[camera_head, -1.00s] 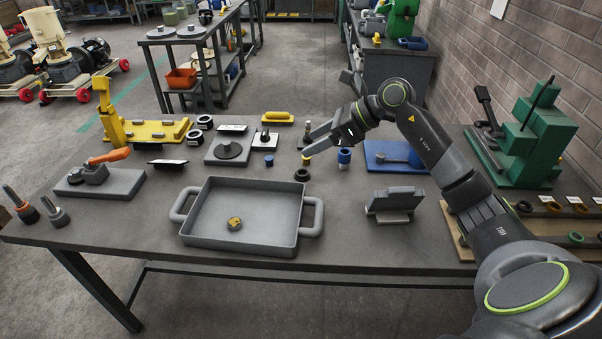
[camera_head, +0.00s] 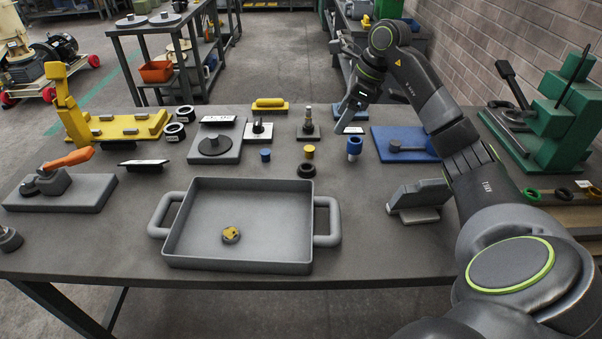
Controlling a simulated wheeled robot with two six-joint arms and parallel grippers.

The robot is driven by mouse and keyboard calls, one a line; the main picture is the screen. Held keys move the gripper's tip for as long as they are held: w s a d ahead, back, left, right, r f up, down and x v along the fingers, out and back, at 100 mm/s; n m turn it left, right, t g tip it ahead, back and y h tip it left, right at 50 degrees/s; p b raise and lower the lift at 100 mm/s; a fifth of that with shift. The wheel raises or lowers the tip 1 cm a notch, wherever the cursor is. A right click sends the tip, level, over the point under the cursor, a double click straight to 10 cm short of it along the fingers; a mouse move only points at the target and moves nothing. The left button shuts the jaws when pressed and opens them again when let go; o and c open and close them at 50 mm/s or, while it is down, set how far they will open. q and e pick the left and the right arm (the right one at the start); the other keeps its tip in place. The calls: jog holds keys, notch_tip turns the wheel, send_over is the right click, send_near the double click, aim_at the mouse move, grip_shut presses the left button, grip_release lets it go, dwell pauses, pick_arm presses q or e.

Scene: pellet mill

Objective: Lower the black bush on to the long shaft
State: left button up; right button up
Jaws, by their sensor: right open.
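A black bush (camera_head: 306,170), a short dark ring, lies flat on the grey table, just in front of a small yellow bush (camera_head: 309,152). The long shaft (camera_head: 308,116) stands upright on a small grey base behind them, with nothing seen around it. My right gripper (camera_head: 341,126) is open and empty, to the right of the long shaft and above the table, pointing down and left. It is apart from the black bush. My left gripper is not in view.
A shorter shaft (camera_head: 258,126) stands on a pale base left of the long shaft. A blue bush (camera_head: 354,146) and a small blue bush (camera_head: 265,155) stand nearby. A grey handled tray (camera_head: 190,258) fills the front middle. A grey block (camera_head: 419,196) stands right.

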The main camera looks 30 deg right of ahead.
jog(key=p, duration=0.3)
send_near(311, 163)
jog(key=f, duration=0.1)
jog(key=a+f, duration=0.2)
jog(key=shift+s+f, duration=0.1)
jog(key=shift+s, duration=0.15)
jog(key=shift+w+a+f+p, duration=0.1)
jog(key=shift+f+p, duration=0.05)
jog(key=shift+p, duration=0.2)
jog(key=p+x, duration=0.1)
jog(key=x, duration=0.3)
jog(key=shift+w+a+f+p, duration=0.15)
jog(key=shift+a+p, duration=0.1)
jog(key=shift+p, duration=0.1)
jog(key=shift+f, duration=0.2)
jog(key=c, duration=1.2)
notch_tip(311, 163, up, 10)
jog(key=b, duration=0.2)
jog(key=shift+r+b, duration=0.1)
jog(key=shift+b, duration=0.25)
jog(key=shift+c, duration=0.2)
jog(key=o, duration=0.5)
jog(key=shift+c, duration=0.2)
grip_shut()
